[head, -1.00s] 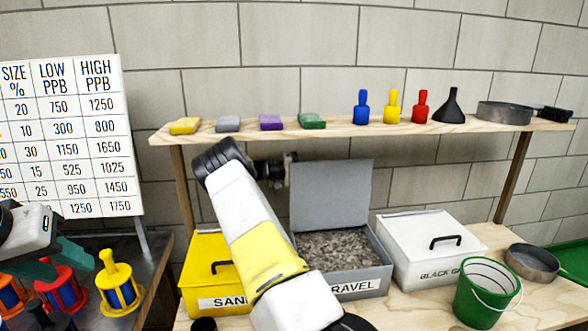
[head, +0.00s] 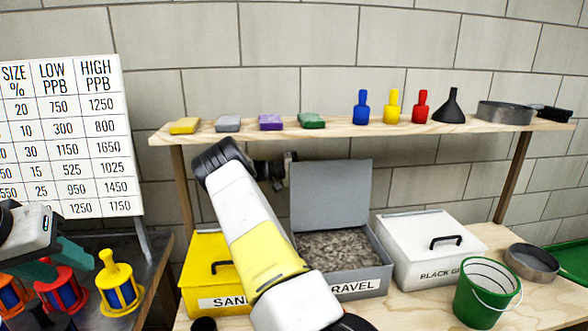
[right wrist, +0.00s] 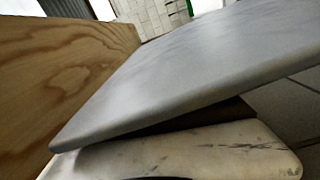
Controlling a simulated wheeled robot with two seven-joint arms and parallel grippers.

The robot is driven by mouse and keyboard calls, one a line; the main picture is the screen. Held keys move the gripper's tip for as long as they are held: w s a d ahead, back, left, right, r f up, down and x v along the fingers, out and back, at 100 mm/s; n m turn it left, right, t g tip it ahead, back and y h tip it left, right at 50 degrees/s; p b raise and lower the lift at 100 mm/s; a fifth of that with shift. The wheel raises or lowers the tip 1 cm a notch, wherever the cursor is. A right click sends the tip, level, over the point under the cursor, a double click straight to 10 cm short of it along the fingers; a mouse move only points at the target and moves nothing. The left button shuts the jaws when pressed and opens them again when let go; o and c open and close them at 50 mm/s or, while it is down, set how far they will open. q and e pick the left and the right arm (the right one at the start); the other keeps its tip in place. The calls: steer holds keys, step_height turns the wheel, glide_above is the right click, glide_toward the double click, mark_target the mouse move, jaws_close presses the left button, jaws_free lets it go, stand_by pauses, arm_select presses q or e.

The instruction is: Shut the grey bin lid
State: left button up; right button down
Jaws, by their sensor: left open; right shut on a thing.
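The grey bin (head: 366,288), labelled GRAVEL and filled with grey gravel (head: 340,247), stands on the wooden bench. Its grey lid (head: 330,194) is open, standing nearly upright at the back. My left gripper (head: 66,258) is open at the far left, above the filters.
A yellow SAND bin (head: 205,278) and a white bin (head: 425,262), both closed, flank the grey bin. A green bucket (head: 482,300) and a round pan (head: 533,264) stand right. A wooden shelf (head: 340,132) with sponges and bottles runs above the lid.

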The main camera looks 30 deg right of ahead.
steer(key=shift+s+a+r, duration=0.1)
steer(key=shift+s+a, duration=0.1)
steer(key=shift+s, duration=0.25)
steer(key=s+a+f+m, duration=0.1)
steer(key=s+a+m, duration=0.2)
steer(key=s, duration=0.7)
steer(key=shift+s+a+m, duration=0.15)
steer(key=shift+s+m, duration=0.15)
steer(key=shift+m, duration=1)
steer(key=c, duration=1.5)
jaws_free()
